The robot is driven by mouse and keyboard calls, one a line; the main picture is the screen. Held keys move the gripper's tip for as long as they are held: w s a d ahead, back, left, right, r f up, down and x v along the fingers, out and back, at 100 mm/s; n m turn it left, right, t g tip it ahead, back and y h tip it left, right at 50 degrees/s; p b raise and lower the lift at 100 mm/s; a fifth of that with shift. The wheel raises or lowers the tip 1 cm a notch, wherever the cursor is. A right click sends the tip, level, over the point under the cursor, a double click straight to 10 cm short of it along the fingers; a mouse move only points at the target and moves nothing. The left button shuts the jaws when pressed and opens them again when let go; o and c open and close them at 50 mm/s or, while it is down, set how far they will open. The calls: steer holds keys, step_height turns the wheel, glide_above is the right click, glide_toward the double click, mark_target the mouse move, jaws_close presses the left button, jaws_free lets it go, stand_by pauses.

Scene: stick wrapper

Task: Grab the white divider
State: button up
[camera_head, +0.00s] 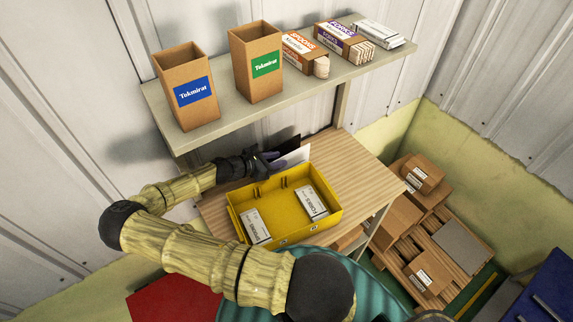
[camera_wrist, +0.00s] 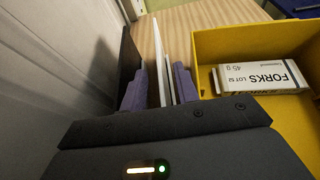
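The white divider (camera_wrist: 159,62) stands upright as a thin sheet in the wrist view, between the two purple fingers of my gripper (camera_wrist: 160,92). It also shows in the head view (camera_head: 293,158), behind the yellow box. A narrow gap shows between the left finger and the divider, and a second pale edge lies close to the right finger. My gripper looks open around the divider. A black divider (camera_wrist: 127,58) stands just left of the left finger. In the head view, my gripper (camera_head: 268,161) is at the dividers' left end and partly hides them.
The yellow box (camera_head: 290,226), holding two white labelled packs (camera_head: 313,202), sits close right of my gripper on the wooden table (camera_head: 352,172). The wall is close on the left in the wrist view. A shelf (camera_head: 210,132) with cartons overhangs the table's back.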

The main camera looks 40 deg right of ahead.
jaws_close()
steer(key=shift+r, duration=0.1)
step_height(320, 180, up, 10)
steer(key=b, duration=0.2)
stand_by(0.4)
stand_by(0.4)
